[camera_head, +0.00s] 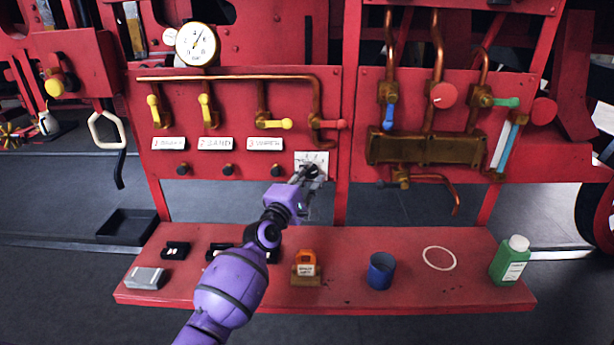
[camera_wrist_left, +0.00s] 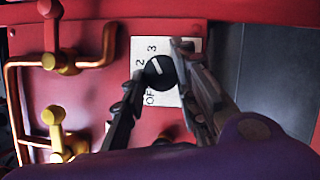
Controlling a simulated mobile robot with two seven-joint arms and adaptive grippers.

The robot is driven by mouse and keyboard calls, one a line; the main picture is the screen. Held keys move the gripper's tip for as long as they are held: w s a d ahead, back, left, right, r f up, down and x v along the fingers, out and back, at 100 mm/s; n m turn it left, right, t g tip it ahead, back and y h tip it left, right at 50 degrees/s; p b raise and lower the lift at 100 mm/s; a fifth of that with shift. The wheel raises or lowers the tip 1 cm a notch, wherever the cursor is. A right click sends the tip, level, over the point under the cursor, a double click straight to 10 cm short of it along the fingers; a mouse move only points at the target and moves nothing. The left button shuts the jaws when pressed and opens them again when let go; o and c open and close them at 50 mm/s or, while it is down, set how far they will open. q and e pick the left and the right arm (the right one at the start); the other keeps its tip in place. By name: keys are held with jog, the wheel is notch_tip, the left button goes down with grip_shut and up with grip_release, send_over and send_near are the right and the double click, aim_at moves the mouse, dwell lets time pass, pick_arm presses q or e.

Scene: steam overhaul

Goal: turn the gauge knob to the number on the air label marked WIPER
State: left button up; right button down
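The gauge knob (camera_wrist_left: 161,73) is black with a white pointer line, on a white plate (camera_wrist_left: 152,47) marked OFF, 2 and 3 in the left wrist view. The line seems to point toward the 2 and 3 side; exactly which mark is unclear. My left gripper (camera_wrist_left: 159,62) is open, one finger on each side of the knob; contact is not clear. In the head view my left gripper (camera_head: 307,173) covers much of the knob and its plate (camera_head: 312,157). The air label (camera_head: 264,144) with a 3 appears to read WIPER. My right gripper is not in view.
Two other labels (camera_head: 169,144) (camera_head: 215,143) and yellow valve handles (camera_head: 205,108) sit left of the knob. A round gauge (camera_head: 197,44) is above. The red bench holds an orange-topped block (camera_head: 305,268), a blue cup (camera_head: 381,271), a ring (camera_head: 439,258) and a green bottle (camera_head: 510,262).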

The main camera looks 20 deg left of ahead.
pick_arm(q)
jog(key=shift+o, duration=1.4)
jog(key=shift+a+r, duration=0.1)
jog(key=shift+r, duration=0.7)
jog(key=shift+f, duration=0.3)
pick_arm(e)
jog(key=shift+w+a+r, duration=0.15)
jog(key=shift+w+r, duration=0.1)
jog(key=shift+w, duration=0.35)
pick_arm(q)
jog(key=shift+f, duration=0.2)
jog(key=shift+s+f, duration=0.1)
jog(key=s+a+f, duration=0.1)
jog(key=s, duration=1)
jog(key=shift+s+a+f, duration=0.15)
jog(key=shift+s+f, duration=0.05)
jog(key=shift+s, duration=0.1)
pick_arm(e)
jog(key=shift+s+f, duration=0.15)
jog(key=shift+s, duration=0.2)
